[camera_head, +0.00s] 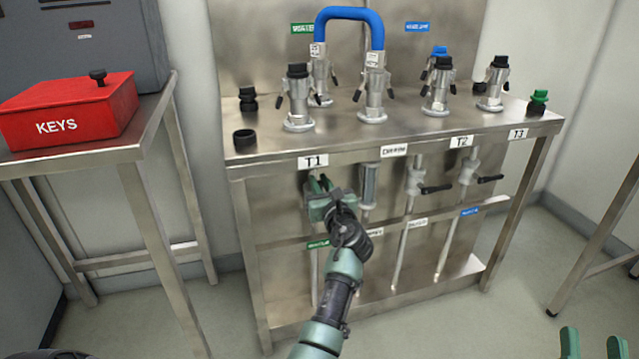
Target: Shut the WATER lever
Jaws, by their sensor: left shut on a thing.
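My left gripper (322,190) is shut at the valve under the T1 sign (312,162), on the lever there, which the gripper and wrist mostly hide. Its angle cannot be read. A green label (318,244) sits on the pipe below, and a matching green WATER label (302,28) is on the back panel. My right gripper (593,345) shows only as two green fingertips, apart and empty, at the bottom right, away from the bench.
Two other valves with black levers (436,189) (490,178) stick out sideways to the right. The steel bench (270,150) carries several couplings and a blue hose (350,13). A red KEYS box (70,110) sits on the left table.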

